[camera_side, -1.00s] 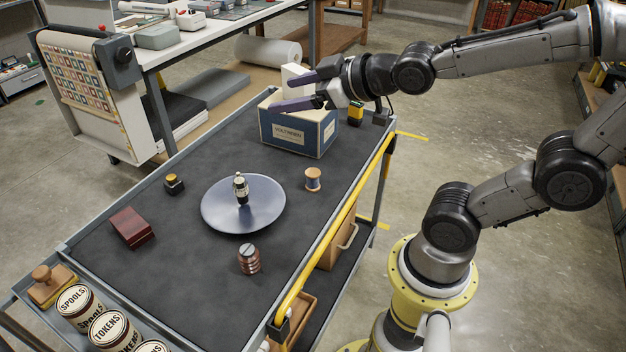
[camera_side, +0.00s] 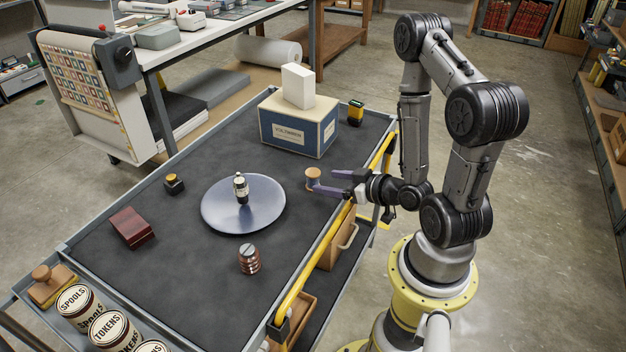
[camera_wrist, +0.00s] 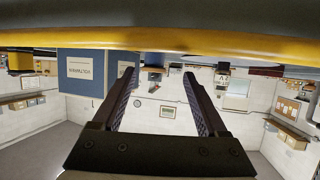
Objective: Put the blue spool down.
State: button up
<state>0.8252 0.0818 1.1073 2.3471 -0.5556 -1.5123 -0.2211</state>
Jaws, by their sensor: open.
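The spool (camera_side: 312,174) stands upright on the dark cart top, right of the round plate. It has a wooden top and a darker, bluish wound middle. My gripper (camera_side: 325,181) is open and low at the cart's right edge, its fingers pointing left at the spool. The lower fingertip overlaps the spool's base in the side view; I cannot tell whether they touch.
A blue box (camera_side: 298,128) with a white block (camera_side: 298,86) on it stands behind. A copper-coloured coil (camera_side: 249,259) stands in front. A yellow rail (camera_side: 318,262) edges the cart.

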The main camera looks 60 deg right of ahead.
aim_at(313, 174)
jog(key=shift+s+d+f, duration=0.1)
jog(key=shift+d, duration=0.25)
jog(key=shift+w+d+f, duration=0.1)
jog(key=shift+w, duration=0.15)
jog(key=shift+x, duration=3.4)
grip_shut()
